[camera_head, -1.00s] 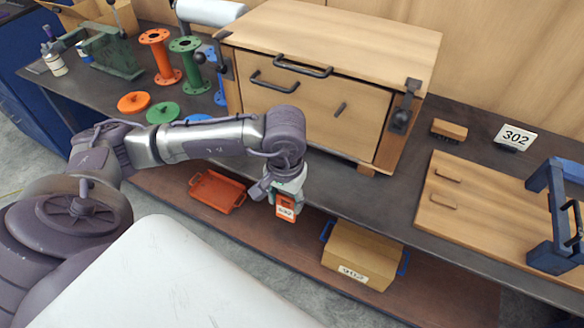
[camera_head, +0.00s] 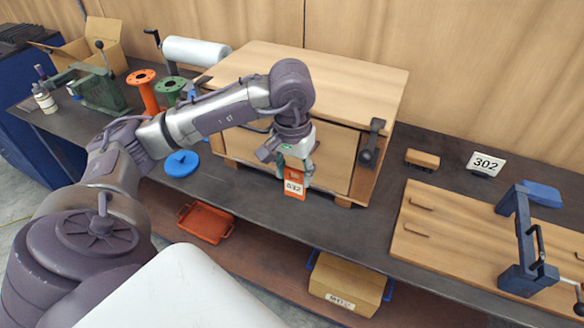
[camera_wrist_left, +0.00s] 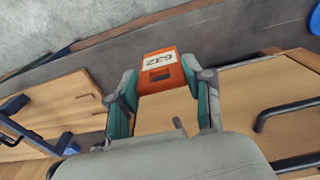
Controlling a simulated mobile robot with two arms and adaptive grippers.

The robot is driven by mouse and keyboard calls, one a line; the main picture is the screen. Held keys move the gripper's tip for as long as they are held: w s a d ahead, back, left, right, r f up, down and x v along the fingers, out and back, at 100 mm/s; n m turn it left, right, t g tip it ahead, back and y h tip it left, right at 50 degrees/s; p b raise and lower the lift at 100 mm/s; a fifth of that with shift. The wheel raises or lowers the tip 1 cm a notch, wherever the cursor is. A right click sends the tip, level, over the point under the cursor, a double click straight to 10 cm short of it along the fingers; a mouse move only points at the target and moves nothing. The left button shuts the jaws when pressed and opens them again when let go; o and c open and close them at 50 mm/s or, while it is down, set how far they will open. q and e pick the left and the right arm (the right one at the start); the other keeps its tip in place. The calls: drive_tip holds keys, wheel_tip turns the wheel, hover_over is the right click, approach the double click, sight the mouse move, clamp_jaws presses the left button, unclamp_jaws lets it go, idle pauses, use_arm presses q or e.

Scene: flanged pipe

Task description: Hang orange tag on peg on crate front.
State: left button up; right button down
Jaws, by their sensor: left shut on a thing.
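My left gripper (camera_head: 296,172) is shut on the orange tag (camera_head: 295,186) and holds it in front of the wooden crate (camera_head: 330,150). The tag has a white label with dark characters. In the left wrist view the tag (camera_wrist_left: 162,74) sits between the two fingertips, with the crate's front (camera_wrist_left: 165,112) behind it. The peg (camera_wrist_left: 179,125) shows there as a short stub on the crate front, below the tag in the picture and apart from it. In the head view my arm and gripper hide the peg. My right gripper is not in view.
A dark handle (camera_wrist_left: 290,110) juts from the crate, and a latch (camera_head: 372,142) is at its right. To the right are a brush (camera_head: 422,158), a 302 sign (camera_head: 485,163) and a board (camera_head: 440,235) with a blue frame. A lower shelf holds a red tray (camera_head: 206,223) and a box (camera_head: 346,284).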

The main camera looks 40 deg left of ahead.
use_arm(q)
drive_tip(key=shift+w+a+f+p, duration=0.1)
drive_tip(key=shift+w+a+p, duration=0.25)
drive_tip(key=shift+w, duration=1.1)
drive_tip(key=shift+w+a+f+p, duration=0.1)
drive_tip(key=shift+w+a+p, duration=0.2)
drive_tip(key=shift+w, duration=1.1)
drive_tip(key=shift+w+a+p, duration=0.25)
drive_tip(key=shift+w+a, duration=0.1)
drive_tip(key=shift+w, duration=1.1)
drive_tip(key=shift+w+a+f+b, duration=0.15)
drive_tip(key=shift+w+f+b, duration=0.05)
drive_tip(key=shift+w+b, duration=0.4)
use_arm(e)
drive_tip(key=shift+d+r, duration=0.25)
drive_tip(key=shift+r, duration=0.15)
use_arm(q)
drive_tip(key=o, duration=1)
drive_tip(key=shift+w, duration=0.1)
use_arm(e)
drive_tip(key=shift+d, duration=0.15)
